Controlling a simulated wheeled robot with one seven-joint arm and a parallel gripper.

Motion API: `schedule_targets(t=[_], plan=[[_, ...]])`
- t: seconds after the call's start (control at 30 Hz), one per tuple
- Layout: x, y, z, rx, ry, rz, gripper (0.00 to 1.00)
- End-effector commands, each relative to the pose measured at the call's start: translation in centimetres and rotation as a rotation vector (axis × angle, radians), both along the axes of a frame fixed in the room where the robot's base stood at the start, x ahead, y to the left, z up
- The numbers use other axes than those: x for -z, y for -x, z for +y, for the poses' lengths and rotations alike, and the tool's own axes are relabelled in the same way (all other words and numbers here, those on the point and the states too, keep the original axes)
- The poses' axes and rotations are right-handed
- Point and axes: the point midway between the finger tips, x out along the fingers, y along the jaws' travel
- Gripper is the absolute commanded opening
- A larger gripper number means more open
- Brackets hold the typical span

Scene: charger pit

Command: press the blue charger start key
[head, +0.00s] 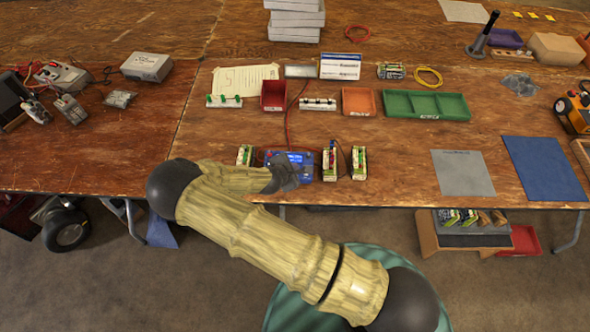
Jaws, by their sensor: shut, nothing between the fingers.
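A blue charger (303,166) sits near the front edge of the wooden table, in the middle of the head view. My gripper (291,175) is a dark grey shape over the left part of the charger. It is shut and holds nothing. It hides part of the charger's face, and I cannot tell whether it touches it. The blue start key cannot be made out; it is too small or hidden behind my gripper.
Upright battery packs stand beside the charger: one at left (245,155), two at right (329,160) (359,163). Behind are a red bin (274,95), an orange tray (358,102) and a green divided tray (426,105). A grey mat (462,174) lies right.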

Motion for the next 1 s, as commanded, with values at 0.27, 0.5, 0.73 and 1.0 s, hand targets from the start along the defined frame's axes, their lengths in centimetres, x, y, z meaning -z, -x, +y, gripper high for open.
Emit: schedule_targets(t=[0.27, 0.5, 0.73, 1.0], plan=[[-0.9, 0.0, 0.0, 0.001, -0.001, -0.002, 0.00], [-1.0, 0.0, 0.0, 0.001, -0.001, -0.002, 0.00], [-2.9, -0.1, 0.0, 0.000, -0.001, -0.001, 0.00], [-5.0, 0.0, 0.0, 0.002, -0.002, -0.002, 0.00]])
